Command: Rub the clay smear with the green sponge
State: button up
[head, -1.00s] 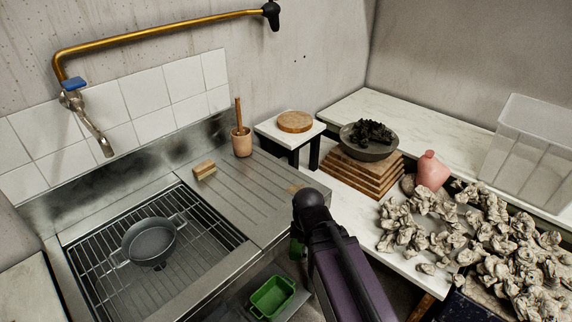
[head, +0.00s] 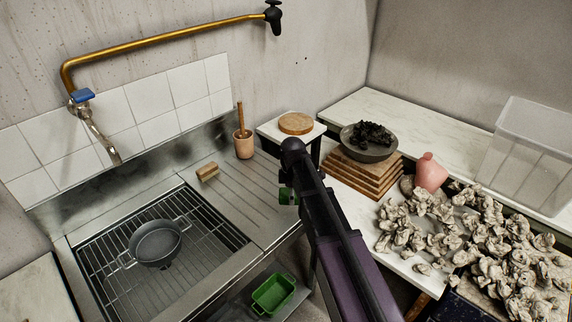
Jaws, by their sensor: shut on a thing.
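The green sponge (head: 285,196) shows as a small green piece at my gripper (head: 291,191), beside the dark arm end over the right edge of the steel drainboard (head: 240,196). My gripper is shut on it, though the fingers are mostly hidden by the arm. I cannot tell whether the sponge touches the drainboard. The clay smear is not visible now; a small tan patch near the drainboard's right end in the earlier frame is now behind my arm.
A wooden block or brush (head: 207,172) and a mortar with pestle (head: 243,146) stand on the drainboard. A grey pan (head: 158,243) sits on the sink rack. A green tray (head: 273,294) is below. Clay lumps (head: 490,243) cover the right table.

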jog(key=w+a+r+p, duration=0.1)
jog(key=w+a+r, duration=0.1)
jog(key=w, duration=0.8)
jog(key=shift+r+p, duration=0.25)
jog(key=shift+p, duration=0.15)
jog(key=shift+s+a, duration=0.1)
